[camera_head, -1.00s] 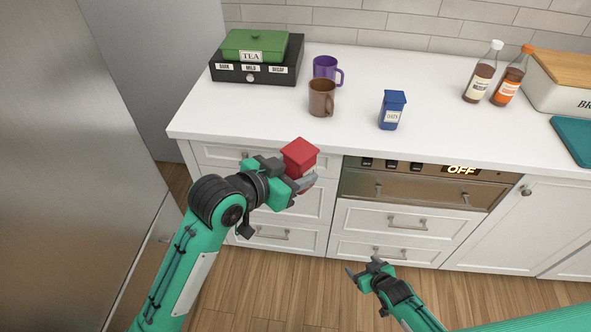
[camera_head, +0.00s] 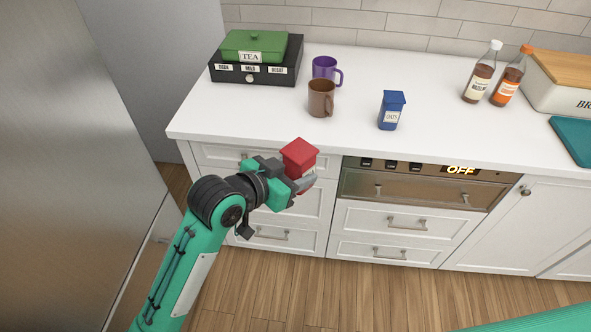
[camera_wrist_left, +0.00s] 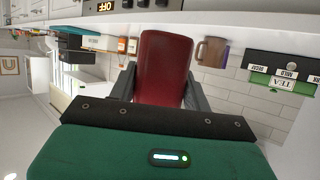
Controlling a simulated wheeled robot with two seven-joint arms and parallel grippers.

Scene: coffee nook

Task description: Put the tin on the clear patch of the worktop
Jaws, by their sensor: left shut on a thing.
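A red tin (camera_head: 300,156) with a square lid is in my left gripper (camera_head: 304,184), in front of the worktop's front edge. The left gripper is shut on it. In the left wrist view the red tin (camera_wrist_left: 163,68) sits between the two fingers. The white worktop (camera_head: 240,118) has a bare stretch at its front left, and another to the right of the blue tin (camera_head: 392,110). The blue tin stands upright on the worktop. My right gripper does not show in the head view now.
A brown mug (camera_head: 321,98) and a purple mug (camera_head: 325,69) stand behind the front left area. A green tea tin (camera_head: 254,46) sits on a black box (camera_head: 240,72). Two bottles (camera_head: 481,75), a bread bin (camera_head: 560,90) and a teal board (camera_head: 575,140) are at the right.

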